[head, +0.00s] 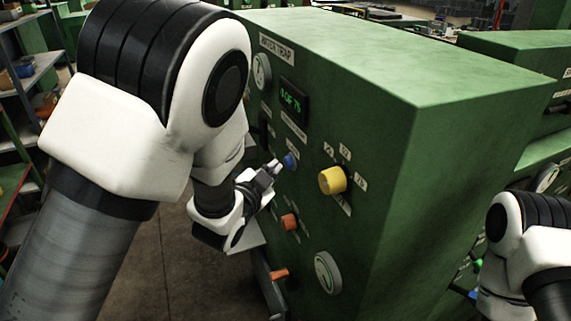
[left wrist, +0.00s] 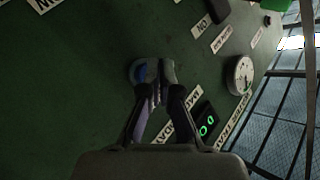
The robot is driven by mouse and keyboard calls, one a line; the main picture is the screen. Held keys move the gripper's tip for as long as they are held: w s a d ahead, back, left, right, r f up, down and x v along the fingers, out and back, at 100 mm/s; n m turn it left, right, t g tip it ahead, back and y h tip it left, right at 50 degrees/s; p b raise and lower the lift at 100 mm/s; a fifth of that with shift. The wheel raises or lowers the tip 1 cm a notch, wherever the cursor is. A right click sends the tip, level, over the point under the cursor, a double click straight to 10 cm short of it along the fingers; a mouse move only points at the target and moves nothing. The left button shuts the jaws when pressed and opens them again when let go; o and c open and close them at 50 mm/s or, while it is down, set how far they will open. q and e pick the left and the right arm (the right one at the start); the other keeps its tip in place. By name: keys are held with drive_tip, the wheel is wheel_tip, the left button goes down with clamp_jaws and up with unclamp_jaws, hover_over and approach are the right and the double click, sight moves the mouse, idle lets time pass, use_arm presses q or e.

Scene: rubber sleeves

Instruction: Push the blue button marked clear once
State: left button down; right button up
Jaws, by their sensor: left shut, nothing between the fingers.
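The blue button (head: 290,160) sticks out of the front panel of a green machine (head: 390,150), left of a yellow knob. My left gripper (head: 277,166) is shut and empty, its fingertips right at the button. In the left wrist view the closed fingertips (left wrist: 154,72) cover part of the blue button (left wrist: 139,73); I cannot tell whether they touch it. The button's label is too small to read. My right arm shows at the right edge of the head view, but its gripper is not visible.
Around the button are a yellow knob (head: 333,180), an orange knob (head: 290,222), a lit green display (head: 291,101) and round gauges (head: 327,272). An orange-tipped lever (head: 279,274) is low on the panel. Shelves (head: 30,65) stand at far left.

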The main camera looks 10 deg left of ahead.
use_arm(q)
drive_tip(key=shift+a, duration=0.1)
drive_tip(key=s+a, duration=0.1)
drive_tip(key=a+b, duration=0.1)
drive_tip(key=s+a, duration=0.1)
drive_tip(key=a, duration=0.1)
drive_tip(key=shift+s, duration=0.35)
idle(0.4)
drive_tip(key=s+a+f+n+g+y, duration=0.15)
drive_tip(key=s+f+g, duration=0.35)
drive_tip(key=f, duration=0.9)
drive_tip(key=s+a+f+n+g+y, duration=0.15)
drive_tip(key=s+f, duration=0.55)
drive_tip(key=f, duration=0.7)
drive_tip(key=s+a+f+n+g, duration=0.1)
drive_tip(key=s+f+n+g, duration=0.2)
drive_tip(key=s, duration=0.8)
drive_tip(key=s+a+f+n+g, duration=0.2)
drive_tip(key=s+f+n+g, duration=0.2)
drive_tip(key=s, duration=0.6)
wheel_tip(320, 180, down, 4)
drive_tip(key=g, duration=0.2)
drive_tip(key=shift+s+a+r+g, duration=0.2)
drive_tip(key=shift+s+r+g, duration=0.05)
drive_tip(key=shift+s+g, duration=0.1)
